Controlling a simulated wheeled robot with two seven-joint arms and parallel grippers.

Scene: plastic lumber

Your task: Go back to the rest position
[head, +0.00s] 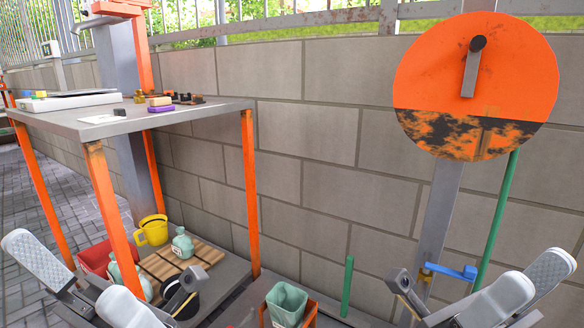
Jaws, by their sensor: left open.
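My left gripper (184,290) is at the lower left, at the end of my white and grey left arm, and is open. In the picture it overlaps the front of the lower shelf; I see nothing held in it. My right gripper (406,290) is at the lower right, in front of the wall's foot. Its jaws are seen too poorly to tell their opening. Both arms are bent, with their white links low at the picture's bottom corners.
An orange-legged table (190,115) holds small items on top. Its lower shelf (228,272) bears a yellow mug (152,230), teal bottles and a wooden slatted board. A green bin (286,302) stands between the grippers. An orange disc (475,75) on a post stands right.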

